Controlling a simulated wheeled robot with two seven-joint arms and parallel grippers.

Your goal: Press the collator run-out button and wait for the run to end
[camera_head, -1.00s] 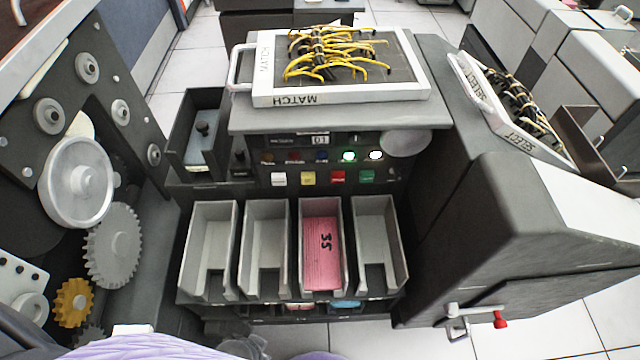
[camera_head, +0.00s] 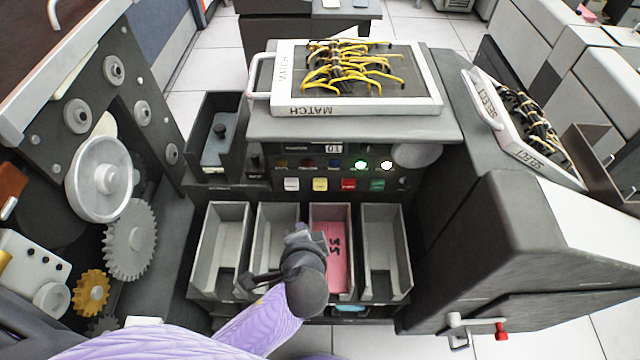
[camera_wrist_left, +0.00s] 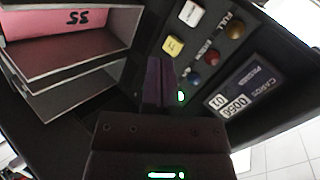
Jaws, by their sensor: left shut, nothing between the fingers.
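The collator's button row in the head view has a white button (camera_head: 291,184), a yellow button (camera_head: 320,184), a red button (camera_head: 348,184) and a green button (camera_head: 377,184). Their labels are too small to read, so I cannot tell which is run-out. The wrist view shows the white button (camera_wrist_left: 191,13) and yellow button (camera_wrist_left: 173,46). My left gripper (camera_head: 299,230) is shut and empty, over the pockets below the buttons and apart from them. Its fingers (camera_wrist_left: 160,82) hide part of the panel in the wrist view. A green lamp (camera_head: 361,164) and a white lamp (camera_head: 386,166) are lit.
Pink cards (camera_head: 336,250) marked 35 lie in the third pocket; the other pockets look empty. A MATCH plugboard (camera_head: 290,80) lies on top. The wrist view shows a card counter (camera_wrist_left: 238,92). Gears (camera_head: 130,240) stand at left, a red-tipped handle (camera_head: 501,330) at lower right.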

